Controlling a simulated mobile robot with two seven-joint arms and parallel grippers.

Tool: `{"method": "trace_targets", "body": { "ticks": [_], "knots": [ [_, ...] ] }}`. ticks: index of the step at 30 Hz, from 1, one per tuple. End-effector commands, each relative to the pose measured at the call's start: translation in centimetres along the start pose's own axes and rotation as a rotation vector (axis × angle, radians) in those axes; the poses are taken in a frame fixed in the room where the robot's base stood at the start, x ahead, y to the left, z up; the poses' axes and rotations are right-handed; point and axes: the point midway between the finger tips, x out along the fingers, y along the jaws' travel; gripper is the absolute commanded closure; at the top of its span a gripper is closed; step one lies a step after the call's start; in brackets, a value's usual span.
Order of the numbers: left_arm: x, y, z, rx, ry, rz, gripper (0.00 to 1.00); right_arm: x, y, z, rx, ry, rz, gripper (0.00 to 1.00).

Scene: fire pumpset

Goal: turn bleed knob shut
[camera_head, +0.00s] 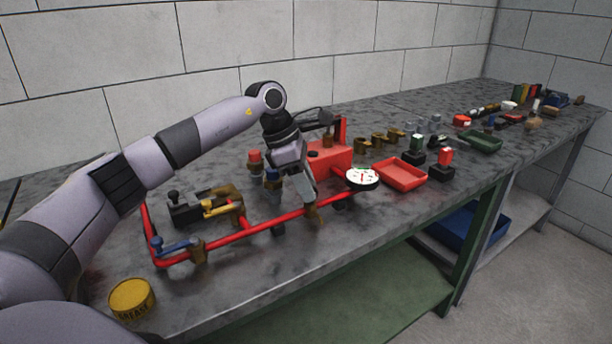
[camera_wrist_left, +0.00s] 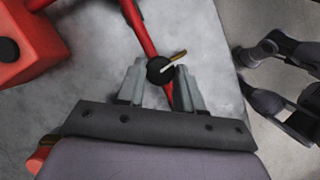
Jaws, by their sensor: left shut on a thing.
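My left gripper (camera_head: 309,203) reaches down over the red pipe (camera_head: 280,221) of the pumpset on the bench. In the left wrist view, the fingers of my left gripper (camera_wrist_left: 160,80) stand on both sides of a round black bleed knob (camera_wrist_left: 156,70), shut on it. The knob has a pale stripe on its top, and a brass piece (camera_wrist_left: 178,54) sticks out beside it, up and to the right. In the head view the fingers hide the knob, and a brass fitting (camera_head: 314,214) shows at the fingertips. My right gripper is not seen in the head view.
A white-faced gauge (camera_head: 362,178) and a red box (camera_head: 329,161) stand close to the gripper. A blue-handled valve (camera_head: 176,246) and a yellow grease tin (camera_head: 132,298) lie left. A red tray (camera_head: 402,174) and several small parts are right. The bench's front strip is clear.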

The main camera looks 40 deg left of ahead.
Motion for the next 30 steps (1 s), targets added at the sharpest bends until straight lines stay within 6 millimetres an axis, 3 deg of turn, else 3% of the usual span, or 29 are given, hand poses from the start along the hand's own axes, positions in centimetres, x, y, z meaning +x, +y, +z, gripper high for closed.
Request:
{"method": "trace_targets", "body": {
  "ticks": [10,27,28,30],
  "knots": [
    [-0.08,0.14,0.05,0.136,0.001,-0.056,0.95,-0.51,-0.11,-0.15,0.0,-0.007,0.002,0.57],
    [0.01,0.15,0.03,0.164,0.001,-0.066,0.95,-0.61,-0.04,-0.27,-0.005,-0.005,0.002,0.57],
    [0.01,0.15,0.03,0.164,0.001,-0.066,0.55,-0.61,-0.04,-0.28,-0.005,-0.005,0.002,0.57],
    [0.01,0.15,0.03,0.163,0.001,-0.066,0.39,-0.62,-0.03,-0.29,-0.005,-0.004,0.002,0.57]
  ]
}}
